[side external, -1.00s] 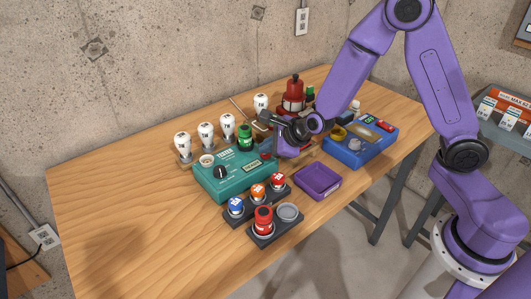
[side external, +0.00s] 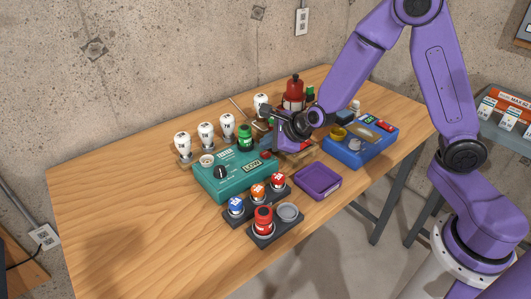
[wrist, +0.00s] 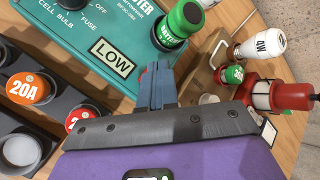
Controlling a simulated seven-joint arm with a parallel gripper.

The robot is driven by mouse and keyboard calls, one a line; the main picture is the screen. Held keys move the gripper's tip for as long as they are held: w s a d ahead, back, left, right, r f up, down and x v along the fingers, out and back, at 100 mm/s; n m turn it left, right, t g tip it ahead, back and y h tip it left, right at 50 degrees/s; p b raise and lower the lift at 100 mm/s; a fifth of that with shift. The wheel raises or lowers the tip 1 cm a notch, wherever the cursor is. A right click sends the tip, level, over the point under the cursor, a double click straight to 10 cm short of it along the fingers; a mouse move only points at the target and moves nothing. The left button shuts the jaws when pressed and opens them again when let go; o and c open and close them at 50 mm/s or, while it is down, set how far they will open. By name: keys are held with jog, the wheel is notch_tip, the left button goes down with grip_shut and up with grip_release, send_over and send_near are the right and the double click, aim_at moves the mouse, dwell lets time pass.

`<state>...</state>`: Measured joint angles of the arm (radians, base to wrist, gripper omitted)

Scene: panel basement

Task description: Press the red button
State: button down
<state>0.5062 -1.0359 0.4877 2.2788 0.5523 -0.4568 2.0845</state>
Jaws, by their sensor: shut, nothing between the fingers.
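A small red button (side external: 266,155) shows at the box's right end. My gripper (side external: 269,142) is shut and empty, just above and behind that end of the box. In the wrist view, my closed fingers (wrist: 155,72) reach the box's edge beside the LOW display (wrist: 113,58). The button is mostly hidden by the fingers there, and I cannot tell whether they touch it.
White bulbs (side external: 206,134) stand behind the box. A red lantern-like item (side external: 294,92) stands at the back. A blue box (side external: 347,157) and an empty purple tray (side external: 318,180) are to the right. Fuse holders (side external: 275,241) with coloured fuses are in front. The table's left part is clear.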

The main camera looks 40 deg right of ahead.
aim_at(268, 155)
jog(key=shift+r, duration=2.55)
jog(key=s+a+r+n+g+y, duration=0.1)
jog(key=s+a+n+g, duration=0.2)
jog(key=s+n, duration=0.7)
jog(key=s+a+r+n+g+y, duration=0.1)
jog(key=s+a+n+g+y, duration=0.15)
jog(key=s+n, duration=0.7)
jog(key=s+d+n+g+h, duration=0.1)
jog(key=s+d+n+h, duration=0.1)
jog(key=s+d+n, duration=0.3)
jog(key=s+d+r+n+g+h, duration=0.1)
jog(key=s+d+n+g+h, duration=0.1)
jog(key=s+d+n, duration=0.3)
jog(key=s+n+h, duration=0.1)
jog(key=s+n, duration=0.3)
jog(key=n, duration=0.3)
jog(key=shift+d+r+n, duration=0.25)
jog(key=shift+d+n, duration=0.1)
jog(key=shift+d, duration=0.05)
